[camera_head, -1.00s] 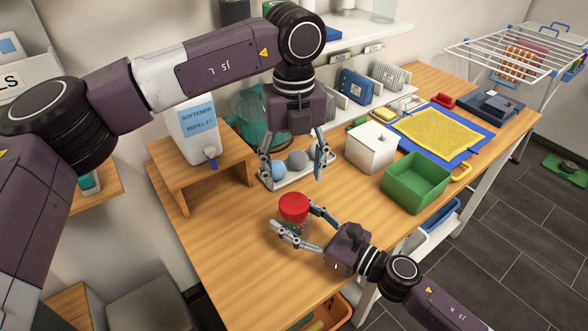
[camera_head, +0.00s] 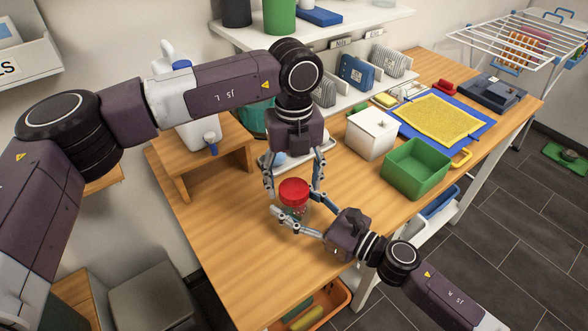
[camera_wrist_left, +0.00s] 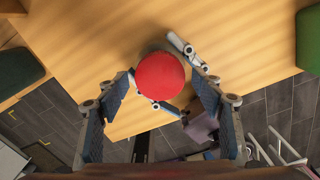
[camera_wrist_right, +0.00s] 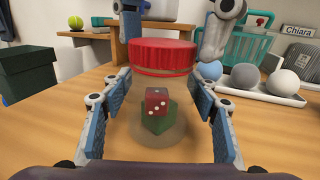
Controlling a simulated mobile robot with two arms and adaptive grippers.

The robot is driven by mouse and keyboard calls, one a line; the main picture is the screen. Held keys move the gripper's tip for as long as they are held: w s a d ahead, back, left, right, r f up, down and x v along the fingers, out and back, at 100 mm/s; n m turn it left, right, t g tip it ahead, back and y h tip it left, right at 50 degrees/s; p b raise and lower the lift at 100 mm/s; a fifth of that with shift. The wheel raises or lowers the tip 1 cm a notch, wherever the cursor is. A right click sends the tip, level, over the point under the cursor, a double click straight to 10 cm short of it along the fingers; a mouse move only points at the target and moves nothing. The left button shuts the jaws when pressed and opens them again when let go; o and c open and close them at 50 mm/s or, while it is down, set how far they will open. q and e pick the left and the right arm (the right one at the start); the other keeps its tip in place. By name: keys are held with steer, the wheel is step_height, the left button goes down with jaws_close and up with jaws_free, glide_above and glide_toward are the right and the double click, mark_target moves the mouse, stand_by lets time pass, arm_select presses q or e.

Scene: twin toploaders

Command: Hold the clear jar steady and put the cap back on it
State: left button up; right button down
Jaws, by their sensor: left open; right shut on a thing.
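The round red cap (camera_head: 293,191) sits on top of the clear jar (camera_head: 299,213). In the right wrist view the cap (camera_wrist_right: 163,57) looks level over the jar, which holds a red die (camera_wrist_right: 157,102) above a green block (camera_wrist_right: 158,121). My right gripper (camera_wrist_right: 160,95) is shut on the jar, one finger on each side, below the cap. My left gripper (camera_head: 293,197) points down from above and is open, its fingers on either side of the cap. In the left wrist view the cap (camera_wrist_left: 160,76) lies between the fingers; contact cannot be told.
A white tray (camera_wrist_right: 268,95) with several balls lies behind the jar, near the wooden stand (camera_head: 180,155). A green bin (camera_head: 415,168) and a white box (camera_head: 371,132) stand to the right.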

arm_select(q)
steer(key=shift+f, duration=0.3)
steer(key=c, duration=1.2)
steer(key=m, duration=1.7)
steer(key=shift+m, duration=0.3)
steer(key=m, duration=0.7)
steer(key=o, duration=1.3)
